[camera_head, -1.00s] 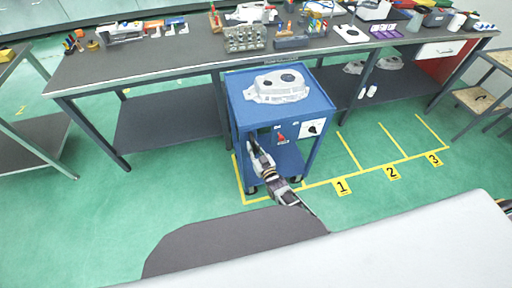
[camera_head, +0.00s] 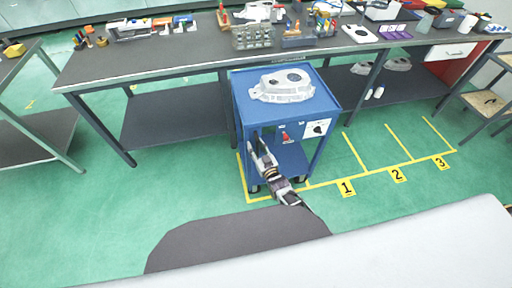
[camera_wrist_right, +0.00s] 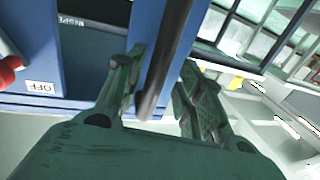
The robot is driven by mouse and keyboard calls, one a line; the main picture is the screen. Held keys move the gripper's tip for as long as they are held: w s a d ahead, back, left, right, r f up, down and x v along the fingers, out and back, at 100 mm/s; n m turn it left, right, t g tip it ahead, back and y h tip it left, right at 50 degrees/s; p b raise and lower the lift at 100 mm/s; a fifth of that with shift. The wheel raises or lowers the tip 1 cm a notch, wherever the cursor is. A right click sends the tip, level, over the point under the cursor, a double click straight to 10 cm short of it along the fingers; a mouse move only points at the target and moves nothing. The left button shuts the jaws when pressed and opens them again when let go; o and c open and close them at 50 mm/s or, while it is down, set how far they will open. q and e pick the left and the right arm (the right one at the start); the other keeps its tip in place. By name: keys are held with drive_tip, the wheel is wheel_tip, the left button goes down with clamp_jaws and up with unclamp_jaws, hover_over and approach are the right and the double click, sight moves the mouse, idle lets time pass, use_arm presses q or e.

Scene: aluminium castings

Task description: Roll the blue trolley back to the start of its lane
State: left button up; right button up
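The blue trolley (camera_head: 284,108) stands upright at the left end of the yellow-marked floor strip, left of number 1, close to the bench. A grey casting (camera_head: 282,86) lies on its top. My right gripper (camera_head: 257,141) is at the left side of the trolley's front. In the right wrist view, its two fingers (camera_wrist_right: 160,85) stand apart on either side of a dark upright handle bar (camera_wrist_right: 168,50). Gaps show beside the bar, so the gripper looks open around it. The trolley's blue post is behind the bar. My left gripper is not in view.
A long workbench (camera_head: 180,68) with tools and parts runs behind the trolley. Yellow floor lines with number plates 1 (camera_head: 347,188), 2 (camera_head: 397,174) and 3 (camera_head: 441,162) run to the right over clear green floor. A stool (camera_head: 487,103) stands at the far right.

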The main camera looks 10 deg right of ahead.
drive_tip(key=shift+v, duration=1)
drive_tip(key=v, duration=1)
idle(0.4)
drive_tip(key=s+d+f+g+h, duration=0.15)
drive_tip(key=s+f+g, duration=0.25)
drive_tip(key=s+f, duration=0.55)
drive_tip(key=s+d+f+g, duration=0.2)
drive_tip(key=s+f+g, duration=0.25)
drive_tip(key=f, duration=1.05)
drive_tip(key=s+d+f+g+h, duration=0.1)
drive_tip(key=s+d+f, duration=0.3)
drive_tip(key=s, duration=0.4)
drive_tip(key=s+d+f+g+h, duration=0.1)
drive_tip(key=s+d+f+g, duration=0.3)
drive_tip(key=s+f, duration=0.3)
drive_tip(key=s+d+f+g+h, duration=0.1)
drive_tip(key=s+d+f, duration=0.3)
drive_tip(key=s, duration=0.7)
drive_tip(key=shift+d+f+g, duration=0.3)
drive_tip(key=shift+f+g, duration=0.45)
drive_tip(key=shift+g, duration=0.1)
